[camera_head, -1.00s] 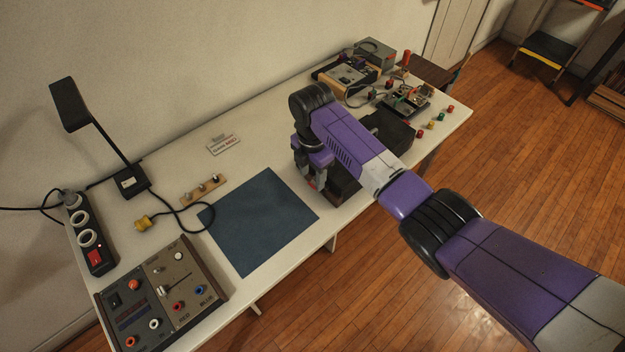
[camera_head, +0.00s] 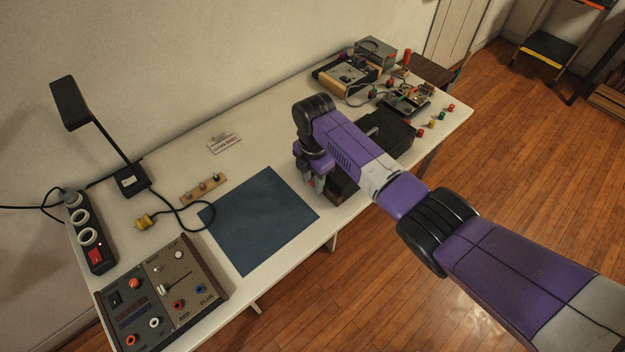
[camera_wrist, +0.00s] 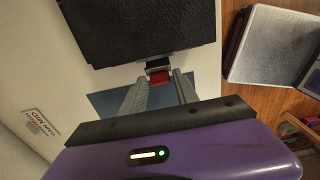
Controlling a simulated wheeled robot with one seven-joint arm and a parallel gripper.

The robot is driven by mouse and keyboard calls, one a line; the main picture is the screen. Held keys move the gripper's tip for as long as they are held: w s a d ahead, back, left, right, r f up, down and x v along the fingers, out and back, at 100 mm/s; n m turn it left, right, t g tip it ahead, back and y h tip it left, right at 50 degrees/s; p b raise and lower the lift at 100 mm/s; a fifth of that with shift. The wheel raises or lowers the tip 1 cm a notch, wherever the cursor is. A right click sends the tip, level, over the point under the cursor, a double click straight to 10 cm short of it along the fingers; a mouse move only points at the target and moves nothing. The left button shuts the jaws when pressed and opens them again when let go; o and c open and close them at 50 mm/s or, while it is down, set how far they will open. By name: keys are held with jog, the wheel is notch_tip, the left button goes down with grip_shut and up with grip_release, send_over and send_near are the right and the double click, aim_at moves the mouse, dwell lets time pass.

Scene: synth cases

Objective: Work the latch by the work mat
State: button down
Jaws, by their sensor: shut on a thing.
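A black textured case (camera_wrist: 140,30) fills the top of the wrist view. In the head view its dark body (camera_head: 345,190) shows partly, behind my arm at the right of the blue work mat (camera_head: 258,222). The latch (camera_wrist: 158,70), a small metal piece with a red tab, sits on the case's edge facing my gripper. My gripper (camera_wrist: 165,86) is shut on the latch, with the red tab between its two grey fingertips. In the head view my gripper (camera_head: 318,186) is low beside the mat's right corner, and the latch is mostly hidden.
A power supply (camera_head: 160,295), a power strip (camera_head: 92,240) and a desk lamp (camera_head: 70,103) stand at the left. A small sign (camera_head: 224,143) lies at the back. Electronics (camera_head: 347,75) and several coloured knobs fill the far right end. The mat is bare.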

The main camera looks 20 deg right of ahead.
jog(key=y+b, duration=0.1)
jog(key=d+y+b, duration=0.1)
jog(key=b, duration=0.1)
jog(key=shift+w+d+f+g, duration=0.1)
jog(key=shift+w+d+g, duration=0.15)
jog(key=shift+g, duration=0.15)
jog(key=shift+d+r+y+b, duration=0.15)
jog(key=shift+r+y+b, duration=0.15)
jog(key=shift+y+b, duration=0.1)
jog(key=c, duration=1.1)
grip_release()
jog(key=shift+r, duration=0.1)
jog(key=v, duration=0.7)
jog(key=shift+w+d+r+b, duration=0.1)
jog(key=shift+r+b, duration=0.25)
